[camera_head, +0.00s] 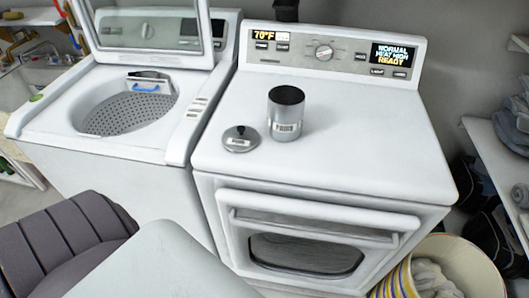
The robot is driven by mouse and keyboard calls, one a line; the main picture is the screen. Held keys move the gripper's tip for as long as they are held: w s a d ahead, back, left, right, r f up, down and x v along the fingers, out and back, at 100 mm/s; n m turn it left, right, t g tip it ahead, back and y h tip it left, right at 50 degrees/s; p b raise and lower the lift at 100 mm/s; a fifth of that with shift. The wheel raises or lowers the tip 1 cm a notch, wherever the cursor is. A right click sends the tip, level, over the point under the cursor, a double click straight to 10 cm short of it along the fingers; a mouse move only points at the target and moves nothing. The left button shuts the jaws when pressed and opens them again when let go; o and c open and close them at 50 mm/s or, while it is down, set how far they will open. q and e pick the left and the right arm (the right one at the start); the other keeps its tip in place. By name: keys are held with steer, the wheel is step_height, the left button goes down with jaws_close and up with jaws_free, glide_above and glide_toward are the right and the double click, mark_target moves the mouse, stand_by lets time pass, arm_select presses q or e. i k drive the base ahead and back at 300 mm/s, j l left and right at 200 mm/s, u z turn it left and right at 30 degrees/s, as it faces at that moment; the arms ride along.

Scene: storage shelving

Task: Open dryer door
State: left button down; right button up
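The white dryer (350,140) stands in the middle right of the head view. Its door (235,235) is on the front face, with a horizontal handle bar (315,229) across the upper part and a dark window (305,256) below. The door looks shut or nearly so; its lower edge is partly cut off by the frame. Neither of my grippers can be made out, and nothing is seen touching the door or handle.
A metal canister (285,115) and its lid (240,138) sit on the dryer top. An open-lidded washer (80,135) stands at left. A striped basket (455,262) with cloth stands beside the dryer's lower right. A shelf (500,165) lines the right wall.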

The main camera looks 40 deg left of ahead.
mark_target(304, 255)
steer(key=u, duration=0.7)
